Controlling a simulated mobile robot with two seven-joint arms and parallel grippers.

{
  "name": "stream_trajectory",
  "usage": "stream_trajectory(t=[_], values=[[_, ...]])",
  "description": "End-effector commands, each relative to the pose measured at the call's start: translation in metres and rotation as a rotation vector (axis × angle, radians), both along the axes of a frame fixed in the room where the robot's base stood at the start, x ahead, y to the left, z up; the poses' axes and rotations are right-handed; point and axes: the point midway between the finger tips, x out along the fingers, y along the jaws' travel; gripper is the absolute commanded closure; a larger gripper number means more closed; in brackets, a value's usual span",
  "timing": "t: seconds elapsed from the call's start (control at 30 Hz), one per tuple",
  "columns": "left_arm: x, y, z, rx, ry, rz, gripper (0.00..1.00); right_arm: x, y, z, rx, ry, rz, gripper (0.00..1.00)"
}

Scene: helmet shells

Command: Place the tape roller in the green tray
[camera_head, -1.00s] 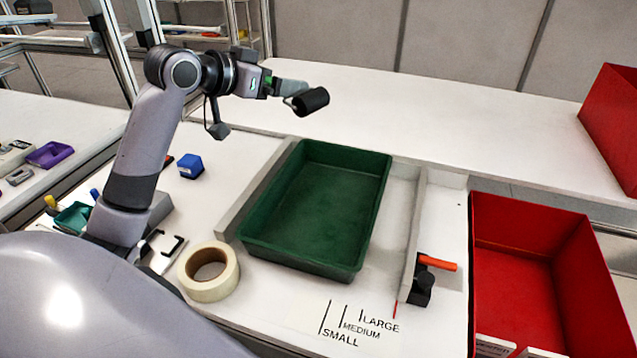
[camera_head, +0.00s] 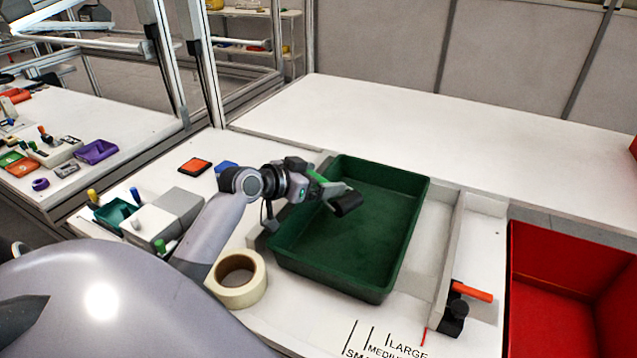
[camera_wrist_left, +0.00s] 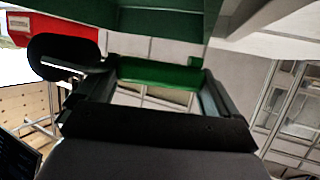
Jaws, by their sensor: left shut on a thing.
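The tape roller, with a black cylinder (camera_head: 347,203) and what looks like a green handle, is held in my left gripper (camera_head: 322,187). The gripper is shut on it. The roller is tilted and appears over the left back part of the green tray (camera_head: 385,290), which looks empty. In the left wrist view the green handle (camera_wrist_left: 158,72) lies between the fingers, the black cylinder (camera_wrist_left: 65,58) is at left, and the tray (camera_wrist_left: 160,20) is at the top. Whether the roller touches the tray cannot be told. My right gripper is not in view.
A roll of cream tape (camera_head: 237,280) stands left of the tray. A red bin (camera_head: 560,300) is at right, and a black tool with an orange handle (camera_head: 465,300) lies between. A grey box (camera_head: 165,215) is at left. The white table behind (camera_head: 430,130) is clear.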

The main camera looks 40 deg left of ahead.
Motion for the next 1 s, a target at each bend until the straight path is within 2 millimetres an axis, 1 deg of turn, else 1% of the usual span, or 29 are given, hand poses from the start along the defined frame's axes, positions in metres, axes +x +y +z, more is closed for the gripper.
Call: stream_trajectory(t=[0.03, 0.1, 0.37, 0.87, 0.9, 1.0], values=[[0.000, 0.000, -0.006, -0.001, -0.001, 0.001, 0.40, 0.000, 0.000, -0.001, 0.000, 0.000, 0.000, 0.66], [0.000, 0.000, -0.009, -0.001, -0.002, 0.001, 0.40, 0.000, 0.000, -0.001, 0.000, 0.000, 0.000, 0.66], [0.000, 0.000, -0.010, 0.001, -0.003, 0.001, 0.40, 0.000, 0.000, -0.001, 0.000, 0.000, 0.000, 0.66], [-0.001, 0.000, -0.026, -0.001, 0.005, 0.000, 0.40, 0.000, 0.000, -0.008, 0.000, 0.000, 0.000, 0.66], [-0.001, -0.001, -0.027, -0.001, 0.009, -0.001, 0.00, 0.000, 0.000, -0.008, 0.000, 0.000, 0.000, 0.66], [-0.001, -0.001, -0.029, -0.001, 0.012, -0.002, 0.00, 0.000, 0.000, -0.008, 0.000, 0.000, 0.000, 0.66]])
